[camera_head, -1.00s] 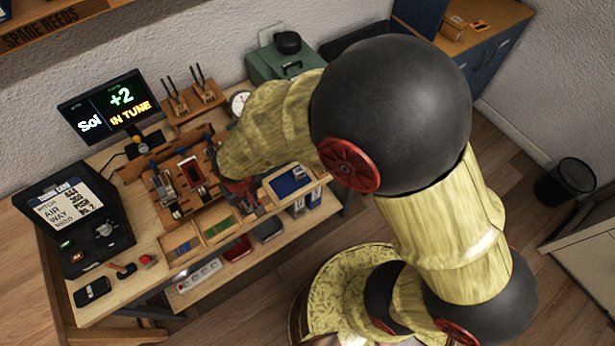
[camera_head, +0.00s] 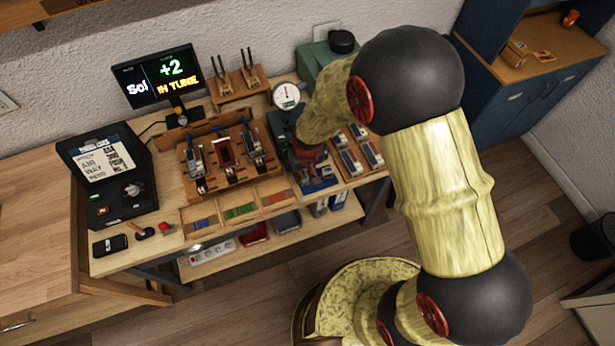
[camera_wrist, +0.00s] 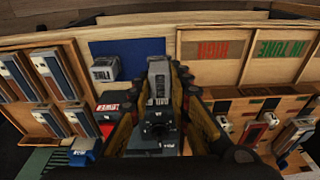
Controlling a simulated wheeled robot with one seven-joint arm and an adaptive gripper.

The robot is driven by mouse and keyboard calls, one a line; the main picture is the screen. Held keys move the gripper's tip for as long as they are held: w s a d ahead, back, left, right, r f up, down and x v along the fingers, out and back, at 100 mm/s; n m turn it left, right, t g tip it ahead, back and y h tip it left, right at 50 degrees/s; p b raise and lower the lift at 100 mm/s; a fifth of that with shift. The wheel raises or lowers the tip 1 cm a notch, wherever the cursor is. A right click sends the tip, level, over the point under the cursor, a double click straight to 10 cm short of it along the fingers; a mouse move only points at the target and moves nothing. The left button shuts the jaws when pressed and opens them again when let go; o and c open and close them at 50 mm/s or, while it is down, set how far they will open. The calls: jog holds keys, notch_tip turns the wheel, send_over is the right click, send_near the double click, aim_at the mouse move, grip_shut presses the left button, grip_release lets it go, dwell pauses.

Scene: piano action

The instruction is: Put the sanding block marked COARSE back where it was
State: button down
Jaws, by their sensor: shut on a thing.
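My gripper (camera_wrist: 160,85) is shut on a grey block (camera_wrist: 158,68) with a pale label on its end. The label is too small to read, so I cannot tell if it says COARSE. The fingers sit on both sides of the block, near a blue mat (camera_wrist: 130,46). A second grey block (camera_wrist: 103,69) with a white label stands at the mat's edge, to the left of the held one. A red-topped piece (camera_wrist: 107,107) with white lettering is nearer. In the head view my gripper (camera_head: 308,158) is partly hidden by my arm, above the blue mat (camera_head: 318,187).
Wooden racks with reed-like pieces (camera_wrist: 55,75) stand left of the gripper in the wrist view. In the head view, the holder (camera_head: 222,178) and a dial gauge (camera_head: 287,94) are close by.

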aim_at(307, 177)
jog(key=shift+w+d+f, duration=0.3)
jog(key=shift+w+f, duration=0.1)
jog(key=shift+f, duration=0.2)
jog(key=shift+w+d+f, duration=0.3)
jog(key=shift+w+f, duration=0.1)
jog(key=shift+f, duration=0.2)
jog(key=shift+w+d+f, duration=0.1)
jog(key=shift+w+f, duration=0.05)
jog(key=shift+f, duration=1.55)
jog(key=shift+f, duration=0.1)
jog(key=c, duration=1.7)
grip_release()
jog(key=shift+b, duration=0.3)
jog(key=shift+o, duration=0.2)
